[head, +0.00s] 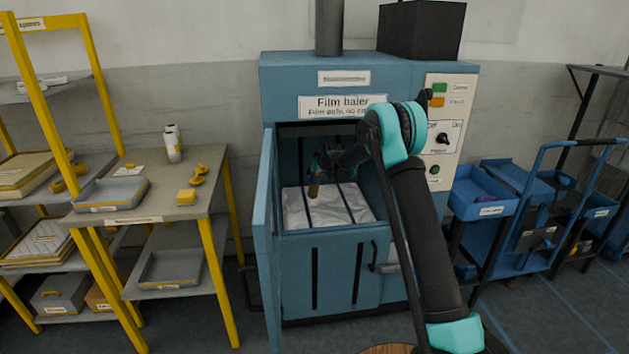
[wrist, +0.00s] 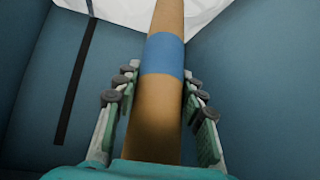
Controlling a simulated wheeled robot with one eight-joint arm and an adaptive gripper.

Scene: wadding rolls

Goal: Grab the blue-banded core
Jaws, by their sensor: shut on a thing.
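The blue-banded core (wrist: 158,110) is a brown cardboard tube with a blue band around it. In the wrist view it runs up the middle, between the two fingers. My gripper (wrist: 160,92) is shut on it. In the head view my gripper (head: 322,168) is inside the open chamber of the film baler (head: 345,106), and a short brown piece of the core (head: 314,190) shows below it. White film (head: 328,207) lies under the core. The core's lower end reaches toward the film; I cannot tell whether they touch.
The chamber walls (wrist: 255,75) are close on both sides. The baler's open door (head: 264,240) stands at the left of the opening. A yellow-legged table (head: 190,208) is at the left, and blue carts (head: 484,205) stand at the right.

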